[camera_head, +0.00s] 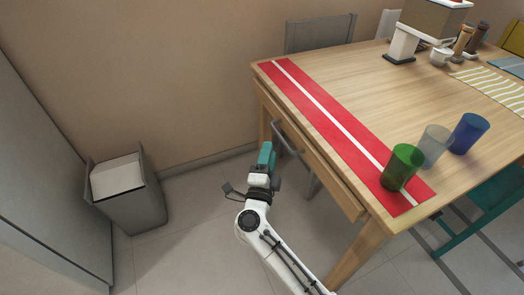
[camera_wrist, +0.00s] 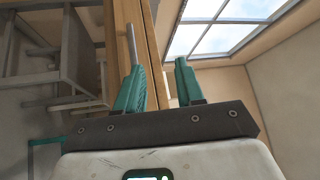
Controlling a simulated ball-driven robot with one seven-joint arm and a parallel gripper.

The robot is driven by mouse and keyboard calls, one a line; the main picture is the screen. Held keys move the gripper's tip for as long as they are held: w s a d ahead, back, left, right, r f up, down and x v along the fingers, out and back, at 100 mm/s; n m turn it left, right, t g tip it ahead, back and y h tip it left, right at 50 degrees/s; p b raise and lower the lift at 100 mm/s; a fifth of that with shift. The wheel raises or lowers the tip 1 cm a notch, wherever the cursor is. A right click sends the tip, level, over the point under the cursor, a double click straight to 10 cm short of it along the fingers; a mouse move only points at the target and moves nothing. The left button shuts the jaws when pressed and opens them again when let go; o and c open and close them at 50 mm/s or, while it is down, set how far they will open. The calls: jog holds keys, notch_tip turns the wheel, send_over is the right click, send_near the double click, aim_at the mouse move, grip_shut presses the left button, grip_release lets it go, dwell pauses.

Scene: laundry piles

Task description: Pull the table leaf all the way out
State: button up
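The wooden table leaf (camera_head: 318,158) shows as a long strip just below the tabletop's left edge, with a grey bar handle (camera_head: 284,137) on its outer side. The leaf sits close against the table; only its outer edge shows. My gripper (camera_head: 267,152) is beside the handle, just left of it in the head view. In the wrist view my gripper (camera_wrist: 160,78) has its two teal fingers spread, with nothing seen between them. The handle bar (camera_wrist: 133,44) shows there beyond the left fingertip; I cannot tell whether they touch. The leaf's wood (camera_wrist: 147,58) runs behind the fingers.
A red runner (camera_head: 330,122) with a white stripe lies along the tabletop. Green (camera_head: 402,167), clear (camera_head: 433,146) and blue (camera_head: 468,133) cups stand near the front edge. A grey bin (camera_head: 135,208) stands left by the wall. The floor between bin and table is clear.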

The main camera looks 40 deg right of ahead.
aim_at(281, 136)
jog(key=w+d+g, duration=0.1)
jog(key=d, duration=0.2)
jog(key=w+d+f+m+g+b, duration=0.1)
jog(key=w+d, duration=0.1)
jog(key=d, duration=0.1)
jog(key=w+d+f+m+g+b, duration=0.1)
jog(key=d, duration=0.2)
jog(key=shift+w+h, duration=0.4)
jog(key=shift+m, duration=0.3)
jog(key=shift+c, duration=0.4)
grip_shut()
